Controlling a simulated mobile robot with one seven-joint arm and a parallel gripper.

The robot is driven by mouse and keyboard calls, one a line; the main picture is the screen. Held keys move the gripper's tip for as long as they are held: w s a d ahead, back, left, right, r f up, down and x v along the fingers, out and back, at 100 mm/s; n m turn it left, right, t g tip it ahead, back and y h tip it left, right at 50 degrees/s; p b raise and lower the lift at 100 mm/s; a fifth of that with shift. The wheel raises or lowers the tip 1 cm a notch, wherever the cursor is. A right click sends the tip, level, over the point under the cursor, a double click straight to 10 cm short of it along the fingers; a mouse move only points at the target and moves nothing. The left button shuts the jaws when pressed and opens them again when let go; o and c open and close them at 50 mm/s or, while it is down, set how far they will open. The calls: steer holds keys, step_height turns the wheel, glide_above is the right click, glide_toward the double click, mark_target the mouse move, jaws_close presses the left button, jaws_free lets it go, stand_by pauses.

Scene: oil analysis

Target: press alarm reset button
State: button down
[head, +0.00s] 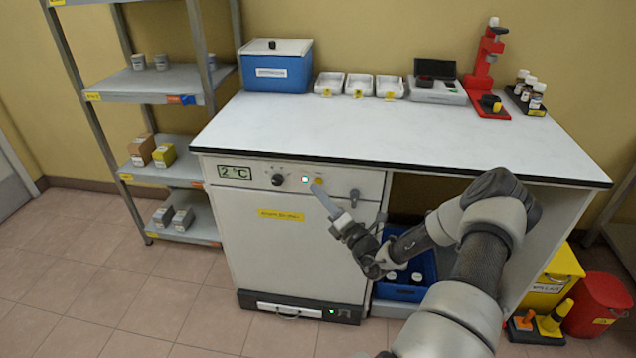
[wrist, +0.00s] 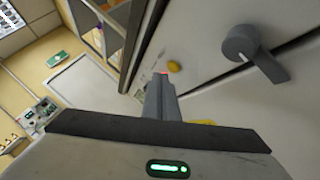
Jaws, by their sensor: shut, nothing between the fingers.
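The white cabinet under the counter has a control panel (head: 345,181) with a "2 °C" display (head: 235,173), a black knob (head: 278,180), a small pale lit square (head: 305,180) and a round yellow button (head: 318,181). I cannot read which control is the alarm reset. My gripper (head: 314,188) is shut and empty, its fingers pointing at the panel just below the yellow button. In the wrist view, the fingertips (wrist: 161,76) are close to the yellow button (wrist: 175,66), with a small red spot at their tip. I cannot tell whether they touch the panel.
A grey turn handle (head: 354,195) sticks out right of the button; it is large in the wrist view (wrist: 250,52). The countertop (head: 400,135) overhangs the panel. A blue crate (head: 418,278) with bottles stands right of the cabinet. A shelf rack (head: 150,80) stands left.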

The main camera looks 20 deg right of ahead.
steer(key=shift+w+d, duration=0.1)
steer(key=shift+w, duration=0.05)
steer(key=shift+w+d, duration=0.15)
steer(key=shift+w, duration=0.1)
steer(key=shift+w+d, duration=0.2)
steer(key=shift+w, duration=0.1)
stand_by(0.9)
stand_by(0.3)
steer(key=shift+s+a+p, duration=0.4)
steer(key=shift+s+p, duration=0.05)
steer(key=shift+s, duration=0.25)
steer(key=shift+s+a+p, duration=0.7)
steer(key=shift+s, duration=0.35)
steer(key=shift+s+a+p, duration=0.65)
steer(key=shift+s+a, duration=0.05)
steer(key=shift+s, duration=0.3)
